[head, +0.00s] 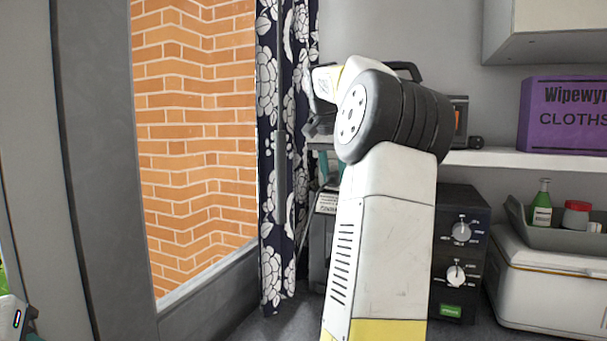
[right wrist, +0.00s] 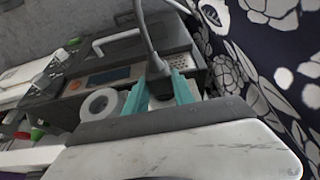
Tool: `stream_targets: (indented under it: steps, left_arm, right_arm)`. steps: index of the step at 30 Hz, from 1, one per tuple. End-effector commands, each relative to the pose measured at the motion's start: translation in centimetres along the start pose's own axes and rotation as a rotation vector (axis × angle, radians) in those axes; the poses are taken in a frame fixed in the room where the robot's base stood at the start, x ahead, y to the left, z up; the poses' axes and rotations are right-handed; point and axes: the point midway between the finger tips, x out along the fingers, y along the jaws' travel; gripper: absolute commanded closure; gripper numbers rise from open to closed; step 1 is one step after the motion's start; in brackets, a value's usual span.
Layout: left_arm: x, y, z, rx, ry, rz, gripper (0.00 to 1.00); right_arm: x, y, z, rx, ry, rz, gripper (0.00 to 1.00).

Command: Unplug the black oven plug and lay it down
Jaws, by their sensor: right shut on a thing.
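In the right wrist view, my right gripper (right wrist: 158,92) has its teal fingers shut on a dark plug (right wrist: 159,84). A grey cable (right wrist: 150,42) runs up from the plug. I cannot tell whether the plug touches a socket; none shows clearly. In the head view, my right arm's white and black links hide most of this gripper and the plug. The black oven (head: 460,250) with two dials stands on the counter, right of my arm and partly behind it. Part of my left arm shows at the lower left corner; its fingers are not clear.
A dark floral curtain (head: 270,160) hangs beside the window, close to my right gripper. A shelf (head: 510,159) holds a purple cloths box (head: 565,115). A white box (head: 545,285) with a grey tray (head: 517,213) on top stands right of the oven. A white roll (right wrist: 82,107) shows in the wrist view.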

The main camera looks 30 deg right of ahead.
Motion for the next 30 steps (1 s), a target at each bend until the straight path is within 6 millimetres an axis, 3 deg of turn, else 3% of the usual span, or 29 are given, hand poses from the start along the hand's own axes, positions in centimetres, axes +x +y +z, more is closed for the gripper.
stream_targets:
  steps: [30]
  left_arm:
    - [0.0,0.0,0.0,0.000,0.000,0.000,0.64]
  right_arm:
    - [-0.9,-0.1,2.2,0.000,0.001,-0.002,1.00]
